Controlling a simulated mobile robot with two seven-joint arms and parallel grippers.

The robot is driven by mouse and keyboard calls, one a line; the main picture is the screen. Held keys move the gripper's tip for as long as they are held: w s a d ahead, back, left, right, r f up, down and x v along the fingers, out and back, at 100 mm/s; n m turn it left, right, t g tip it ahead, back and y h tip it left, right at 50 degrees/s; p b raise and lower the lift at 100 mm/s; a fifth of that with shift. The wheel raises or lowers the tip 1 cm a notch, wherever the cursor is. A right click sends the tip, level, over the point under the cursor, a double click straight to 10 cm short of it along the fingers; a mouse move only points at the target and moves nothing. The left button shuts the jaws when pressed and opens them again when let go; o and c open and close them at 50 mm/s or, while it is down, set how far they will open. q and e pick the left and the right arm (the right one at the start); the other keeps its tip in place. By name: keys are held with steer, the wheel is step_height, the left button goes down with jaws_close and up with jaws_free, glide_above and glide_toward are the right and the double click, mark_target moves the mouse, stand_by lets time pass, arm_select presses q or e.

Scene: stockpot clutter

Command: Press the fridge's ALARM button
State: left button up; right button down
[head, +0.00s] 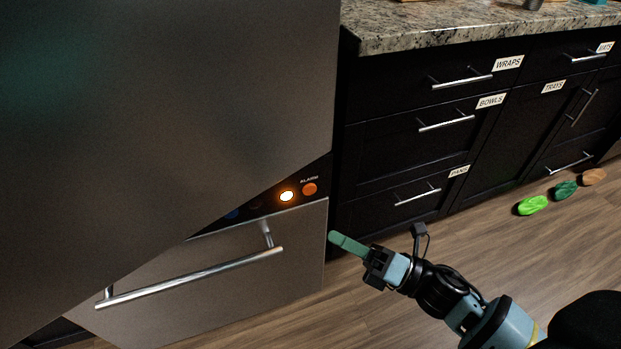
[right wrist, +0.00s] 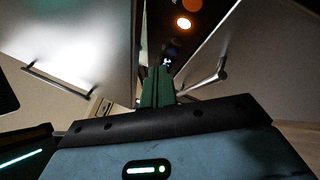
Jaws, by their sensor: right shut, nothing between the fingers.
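The fridge (head: 190,100) stands at left with a steel front. A dark control strip (head: 260,205) runs between its large upper door and its lower drawer (head: 225,270). The orange ALARM button (head: 309,189) sits at the strip's right end, under its label. A brightly lit round light or button (head: 287,196) is just left of it. My right gripper (head: 335,239) is shut and empty, with its green fingers pointing toward the fridge, below and right of the button and apart from it. In the right wrist view the closed fingers (right wrist: 158,88) point toward the lit spot (right wrist: 184,22). My left gripper is not in view.
The drawer's bar handle (head: 190,280) sticks out below the strip. Dark cabinets (head: 400,150) with labelled drawers and a granite counter (head: 430,28) stand to the right. Green and brown items (head: 532,205) lie on the floor at far right. The wooden floor around my arm is clear.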

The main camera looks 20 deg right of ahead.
mark_target(310, 190)
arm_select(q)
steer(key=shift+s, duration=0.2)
arm_select(e)
steer(key=shift+s, duration=0.15)
